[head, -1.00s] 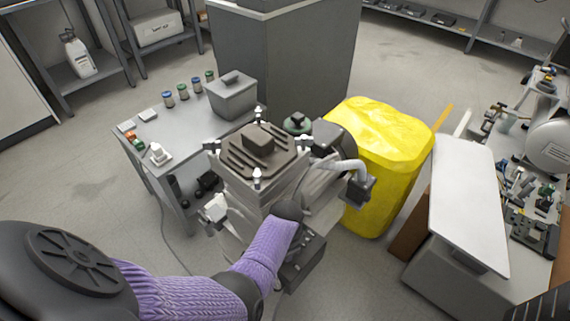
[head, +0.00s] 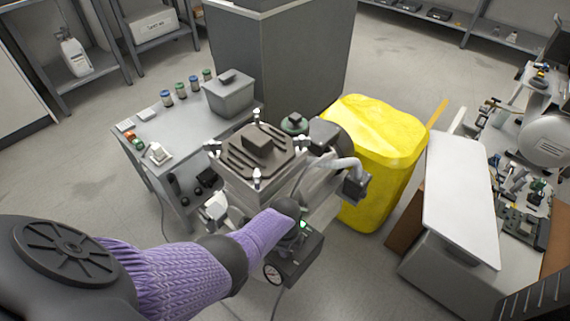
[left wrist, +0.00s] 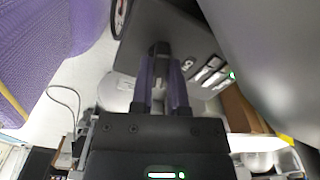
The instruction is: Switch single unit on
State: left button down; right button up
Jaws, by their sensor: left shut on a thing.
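The single compressor unit (head: 257,160) stands in the middle of the head view, with a ribbed dark head on top. Its dark control box (head: 296,262) is low at the front, with a round pressure gauge (head: 272,273) and a lit green light (head: 303,224). The box (left wrist: 185,35) and green light (left wrist: 232,75) also show in the left wrist view. My left gripper (left wrist: 160,70) is shut on a small black switch part (left wrist: 160,48) at the box; its exact shape is partly hidden between the fingers. In the head view my left arm hides the grip. My right gripper is out of view.
A grey side table (head: 190,130) with small jars and a grey box (head: 229,94) stands to the left. A yellow bin (head: 378,140) is close on the right. A white-topped bench (head: 465,195) lies farther right. A hose loops beside the unit.

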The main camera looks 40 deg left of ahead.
pick_arm(q)
jog(key=shift+m, duration=0.5)
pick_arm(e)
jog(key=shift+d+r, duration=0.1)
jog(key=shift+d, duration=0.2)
pick_arm(q)
jog(key=c, duration=0.6)
grip_release()
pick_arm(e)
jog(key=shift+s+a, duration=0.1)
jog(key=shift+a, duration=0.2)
